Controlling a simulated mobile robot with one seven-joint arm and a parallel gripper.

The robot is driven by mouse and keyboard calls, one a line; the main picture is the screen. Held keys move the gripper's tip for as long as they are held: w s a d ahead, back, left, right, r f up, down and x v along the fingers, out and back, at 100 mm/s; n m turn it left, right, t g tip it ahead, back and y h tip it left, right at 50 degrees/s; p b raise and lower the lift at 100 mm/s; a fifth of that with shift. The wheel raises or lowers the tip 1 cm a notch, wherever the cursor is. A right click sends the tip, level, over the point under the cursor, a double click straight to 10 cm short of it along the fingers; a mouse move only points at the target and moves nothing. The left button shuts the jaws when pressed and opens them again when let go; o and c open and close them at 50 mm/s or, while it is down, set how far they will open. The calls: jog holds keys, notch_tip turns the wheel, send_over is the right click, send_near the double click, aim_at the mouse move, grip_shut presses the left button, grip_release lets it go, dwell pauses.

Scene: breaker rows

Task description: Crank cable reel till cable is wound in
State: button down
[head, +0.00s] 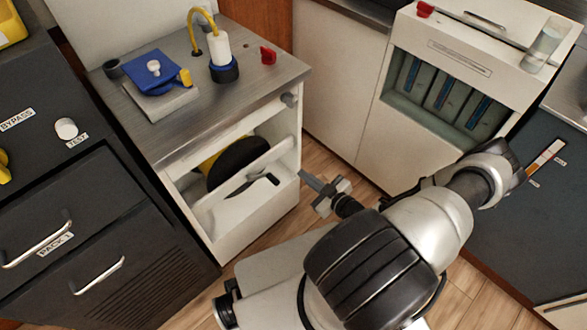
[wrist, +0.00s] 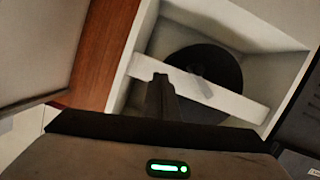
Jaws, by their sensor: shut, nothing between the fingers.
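The cable reel (head: 238,165) is a black disc with a yellow part at its left, inside the white cabinet's open front. It also shows as a dark disc in the wrist view (wrist: 222,68). A white crossbar (head: 228,190) runs in front of it. A yellow cable (head: 201,14) loops above the cabinet top to a white plug in a dark blue socket (head: 224,70). My gripper (head: 306,178) is shut and empty, right of the cabinet front, apart from the handle. In the wrist view its fingers (wrist: 159,80) overlap the crossbar.
The cabinet top (head: 175,122) also holds a blue clamp-like device (head: 150,75) and a red knob (head: 267,54). Dark drawers (head: 60,230) stand at the left. A white unit with a slotted recess (head: 445,90) stands at the right. Wooden floor shows between the cabinets.

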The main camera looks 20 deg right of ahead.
jog(key=a+r+m+g+y+p, duration=0.15)
jog(key=r+m+g+y, duration=0.4)
jog(key=m, duration=1.05)
jog(key=a+r+m+g+y+p, duration=0.1)
jog(key=a+r+m+g+y, duration=0.15)
jog(key=r+m, duration=1)
jog(key=w+d+r+n+g+h+p, duration=0.1)
jog(key=w+d+n+g+h, duration=0.2)
jog(key=n, duration=1)
jog(key=w+d+r+n+g+h, duration=0.15)
jog(key=d+n+h, duration=0.25)
jog(key=n, duration=0.9)
jog(key=w+a+f+b, duration=0.1)
jog(key=a+f, duration=0.2)
jog(key=f, duration=0.3)
jog(key=w+a+f+b, duration=0.1)
jog(key=a+f+b, duration=0.1)
jog(key=a+f, duration=0.2)
jog(key=w+a+f+n+b, duration=0.1)
jog(key=a+f+b, duration=0.1)
jog(key=f, duration=0.8)
jog(key=shift+w+a+f+h, duration=0.2)
jog(key=shift+w+a+h, duration=0.2)
jog(key=shift+a, duration=0.35)
